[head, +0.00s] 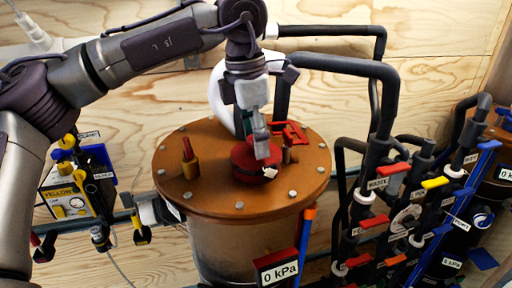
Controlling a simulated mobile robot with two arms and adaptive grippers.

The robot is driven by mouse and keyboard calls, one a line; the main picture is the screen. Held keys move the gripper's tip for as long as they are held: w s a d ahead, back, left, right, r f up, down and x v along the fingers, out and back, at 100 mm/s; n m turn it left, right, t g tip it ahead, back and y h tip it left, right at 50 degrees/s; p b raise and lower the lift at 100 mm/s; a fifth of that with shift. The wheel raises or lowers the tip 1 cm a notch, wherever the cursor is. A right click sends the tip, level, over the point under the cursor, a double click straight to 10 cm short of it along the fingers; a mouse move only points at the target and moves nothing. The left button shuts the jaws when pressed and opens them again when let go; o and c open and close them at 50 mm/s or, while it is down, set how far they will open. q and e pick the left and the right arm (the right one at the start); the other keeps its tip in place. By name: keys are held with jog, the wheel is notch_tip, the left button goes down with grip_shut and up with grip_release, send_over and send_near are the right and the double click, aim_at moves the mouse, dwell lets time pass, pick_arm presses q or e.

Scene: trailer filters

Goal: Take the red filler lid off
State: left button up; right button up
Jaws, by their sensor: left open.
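The red filler lid (244,163) sits on the brown round top of the filter tank (216,199), near its middle. My left gripper (265,160) reaches down from above with its fingers over the right part of the lid. The gripper is open. A small pale piece shows at the fingertips on the lid's right side. Whether the fingers touch the lid I cannot tell. The gripper hides part of the lid and of the tank top behind it. My right gripper is not in view.
A brass fitting with a red tip (190,160) stands left of the lid. A red valve handle (290,132) is just behind right. Dark pipes with red, yellow and blue handles crowd the right. A yellow-labelled box (62,200) is at left. A 0 kPa gauge (279,270) is in front.

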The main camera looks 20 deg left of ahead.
pick_arm(q)
grip_shut()
dwell(0.3)
jog(key=shift+r, duration=0.15)
